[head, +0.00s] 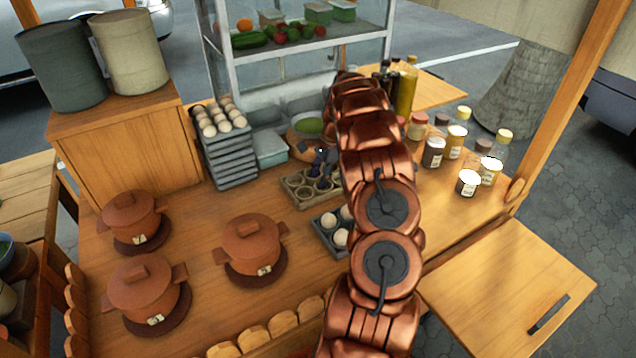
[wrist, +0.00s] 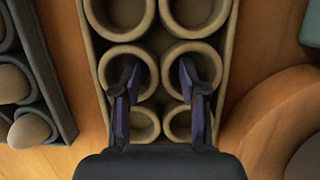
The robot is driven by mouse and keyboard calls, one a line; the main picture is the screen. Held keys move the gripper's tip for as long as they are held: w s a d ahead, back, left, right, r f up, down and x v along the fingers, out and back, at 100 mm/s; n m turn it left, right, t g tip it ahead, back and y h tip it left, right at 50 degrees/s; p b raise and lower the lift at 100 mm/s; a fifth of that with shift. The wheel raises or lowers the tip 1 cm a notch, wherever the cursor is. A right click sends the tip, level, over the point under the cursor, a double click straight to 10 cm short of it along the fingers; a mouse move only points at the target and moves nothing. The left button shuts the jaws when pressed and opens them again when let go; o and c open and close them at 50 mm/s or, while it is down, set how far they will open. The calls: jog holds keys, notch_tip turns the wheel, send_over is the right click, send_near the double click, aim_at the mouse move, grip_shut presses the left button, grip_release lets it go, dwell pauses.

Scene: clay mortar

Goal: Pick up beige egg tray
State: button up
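In the wrist view the beige tray (wrist: 119,34) fills the middle, with round cups in two columns. My gripper (head: 321,172) is over the tray, partly hidden behind my arm. In the wrist view my gripper (wrist: 157,80) is open, with its two dark fingers apart over the left and right cups. I cannot tell whether the fingertips touch the tray. Part of the tray is hidden by the gripper.
A grey egg tray (head: 327,239) with eggs lies close in front, partly behind my arm. A stack of grey trays (head: 231,160) with eggs on top stands behind left. A clay pot (head: 254,243) is in front left. Jars (head: 433,153) stand to the right.

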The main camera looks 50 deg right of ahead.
grip_shut()
jog(key=shift+r, duration=0.15)
